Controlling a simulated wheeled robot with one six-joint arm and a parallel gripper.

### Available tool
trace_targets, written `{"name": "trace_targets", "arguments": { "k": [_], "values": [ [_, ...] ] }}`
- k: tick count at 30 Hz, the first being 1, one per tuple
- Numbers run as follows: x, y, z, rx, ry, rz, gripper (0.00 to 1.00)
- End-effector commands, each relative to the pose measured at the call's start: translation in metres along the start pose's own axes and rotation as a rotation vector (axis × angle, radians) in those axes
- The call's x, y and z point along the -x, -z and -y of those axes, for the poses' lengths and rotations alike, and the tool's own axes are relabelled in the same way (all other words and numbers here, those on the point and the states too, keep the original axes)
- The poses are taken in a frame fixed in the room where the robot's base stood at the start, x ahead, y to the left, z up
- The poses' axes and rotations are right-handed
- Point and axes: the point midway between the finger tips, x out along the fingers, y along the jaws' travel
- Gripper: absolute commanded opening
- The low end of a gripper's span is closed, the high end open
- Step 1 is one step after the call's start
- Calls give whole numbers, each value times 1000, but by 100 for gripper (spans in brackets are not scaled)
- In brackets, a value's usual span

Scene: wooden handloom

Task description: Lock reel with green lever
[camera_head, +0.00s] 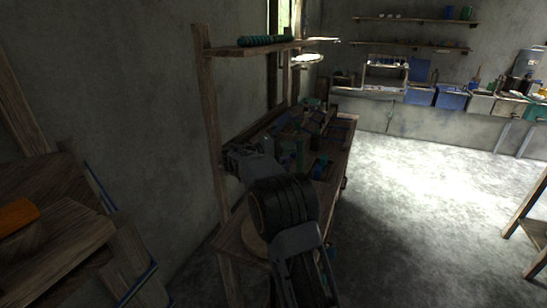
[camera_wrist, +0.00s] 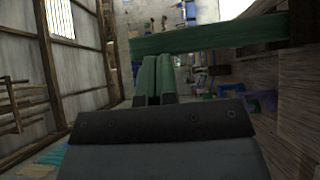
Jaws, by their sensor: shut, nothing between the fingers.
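A long green bar (camera_wrist: 215,36), which looks like the green lever, runs across the upper part of the wrist view. Its right end meets a dark upright piece (camera_wrist: 301,22). My gripper (camera_wrist: 157,60) is shut and empty, its two greenish fingers side by side. The fingertips are just below the left part of the bar in the picture; I cannot tell whether they touch it. In the head view my arm reaches over the cluttered wooden bench and hides part of it. I cannot make out the reel in either view.
A wooden post (camera_head: 208,125) and a shelf (camera_head: 262,48) holding a dark green coil (camera_head: 266,40) stand close behind my arm. The wooden bench (camera_head: 334,178) is crowded. An orange thing (camera_head: 16,215) lies at far left. Floor (camera_head: 415,215) on the right is free.

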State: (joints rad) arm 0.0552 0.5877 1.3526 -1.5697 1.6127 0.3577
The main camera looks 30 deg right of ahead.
Motion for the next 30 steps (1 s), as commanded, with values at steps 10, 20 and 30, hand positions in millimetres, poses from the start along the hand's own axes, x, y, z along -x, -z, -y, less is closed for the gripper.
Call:
{"name": "trace_targets", "arguments": {
  "k": [10,20,30],
  "values": [
    [-27,-27,-2,-202,204,-3,0],
    [-42,-42,-1,-316,321,-4,0],
    [-48,-48,-1,-352,360,-1,0]
  ]
}}
